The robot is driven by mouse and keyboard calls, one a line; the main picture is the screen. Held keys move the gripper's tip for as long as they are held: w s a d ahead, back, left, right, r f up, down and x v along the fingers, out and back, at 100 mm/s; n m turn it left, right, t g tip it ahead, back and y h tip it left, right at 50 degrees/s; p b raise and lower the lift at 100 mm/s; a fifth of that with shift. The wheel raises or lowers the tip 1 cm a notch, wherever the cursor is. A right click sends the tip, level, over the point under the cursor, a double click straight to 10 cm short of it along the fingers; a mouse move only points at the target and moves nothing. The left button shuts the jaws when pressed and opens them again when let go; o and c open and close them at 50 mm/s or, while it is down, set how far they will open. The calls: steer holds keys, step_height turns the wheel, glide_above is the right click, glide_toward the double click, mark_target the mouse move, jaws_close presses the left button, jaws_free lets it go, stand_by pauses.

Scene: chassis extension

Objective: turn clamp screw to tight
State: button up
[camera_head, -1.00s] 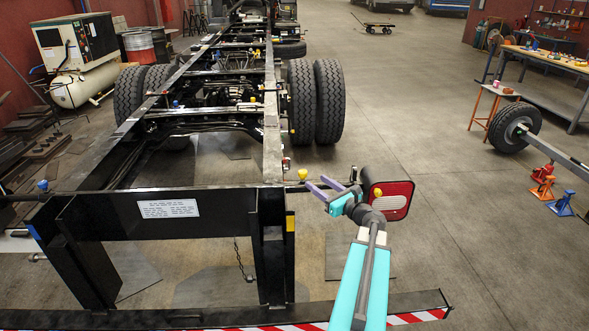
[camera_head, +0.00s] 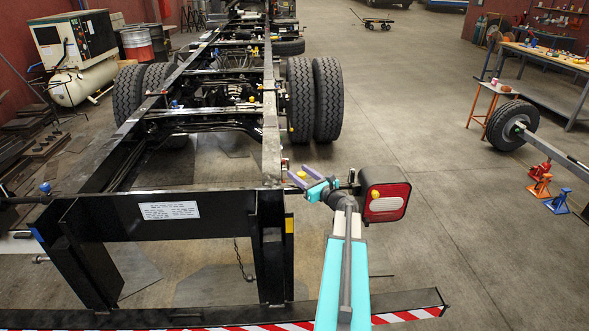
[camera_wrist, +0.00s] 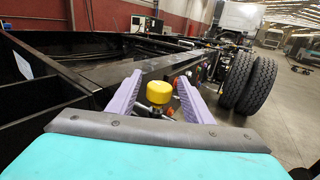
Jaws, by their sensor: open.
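A yellow knob (camera_wrist: 158,92), which appears to be the clamp screw's head, stands upright at the right rear end of the chassis frame. In the wrist view my gripper (camera_wrist: 157,98) has its two purple fingers spread, one on each side of the knob, with the knob between them. Contact with either finger cannot be made out. In the head view the small yellow knob (camera_head: 302,174) shows at the purple fingertips of my gripper (camera_head: 306,178). The screw's lower part is hidden in the wrist view, and its tightness cannot be told.
A red and white tail lamp (camera_head: 386,202) is close to the right of my gripper. The black chassis rail (camera_head: 272,140) runs forward on the left, with twin tyres (camera_head: 315,100) farther ahead. A blue knob (camera_head: 45,188) is at the far left.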

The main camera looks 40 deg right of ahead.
steer(key=shift+w+d+p, duration=0.2)
steer(key=shift+w+p, duration=0.25)
steer(key=shift+w, duration=1.25)
steer(key=c, duration=1.1)
